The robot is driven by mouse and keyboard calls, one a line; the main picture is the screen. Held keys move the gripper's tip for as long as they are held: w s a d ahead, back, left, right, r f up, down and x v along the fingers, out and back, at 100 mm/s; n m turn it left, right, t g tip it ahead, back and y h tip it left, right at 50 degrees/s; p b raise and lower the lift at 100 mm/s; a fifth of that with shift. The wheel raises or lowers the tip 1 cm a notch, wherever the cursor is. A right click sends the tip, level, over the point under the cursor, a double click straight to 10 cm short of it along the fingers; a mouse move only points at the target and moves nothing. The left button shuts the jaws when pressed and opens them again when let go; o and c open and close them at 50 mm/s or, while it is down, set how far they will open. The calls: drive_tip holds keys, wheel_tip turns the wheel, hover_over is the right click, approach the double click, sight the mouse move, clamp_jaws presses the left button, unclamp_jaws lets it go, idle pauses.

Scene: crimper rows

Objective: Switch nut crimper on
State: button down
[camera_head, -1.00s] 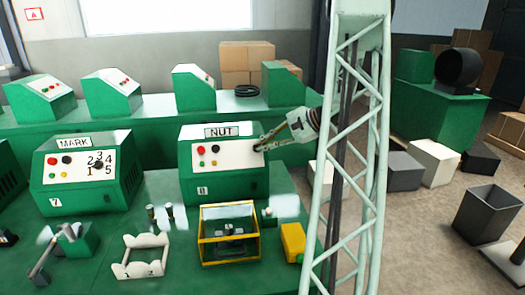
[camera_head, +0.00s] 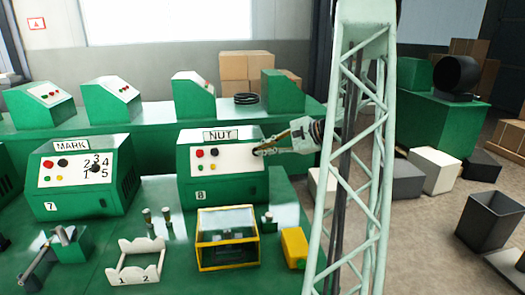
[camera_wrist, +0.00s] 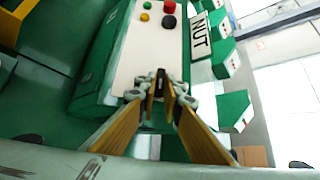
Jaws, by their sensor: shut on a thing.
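The nut crimper is a green box (camera_head: 222,186) labelled NUT, with a sloped white panel (camera_head: 228,160). Red, black, green and orange buttons sit on the panel's left side; they also show in the wrist view on the white panel (camera_wrist: 140,50). My gripper (camera_head: 260,152) reaches in from the right, with its fingertips at the panel's right end. In the wrist view the fingertips of my gripper (camera_wrist: 162,88) are closed around a small black knob (camera_wrist: 161,74) on the panel. The fingers hide most of the knob, so its pointer direction cannot be seen.
The MARK crimper (camera_head: 85,175) stands to the left on the same green table. A yellow-framed clear box (camera_head: 228,238), a white rack (camera_head: 135,262) and a yellow block (camera_head: 293,247) stand in front. More green machines line the back bench. A lattice column (camera_head: 350,180) blocks part of the view.

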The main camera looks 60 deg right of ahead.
drive_tip(key=c, duration=2.7)
unclamp_jaws()
drive_tip(key=shift+w, duration=0.1)
drive_tip(key=shift+c, duration=0.2)
drive_tip(key=v, duration=1.2)
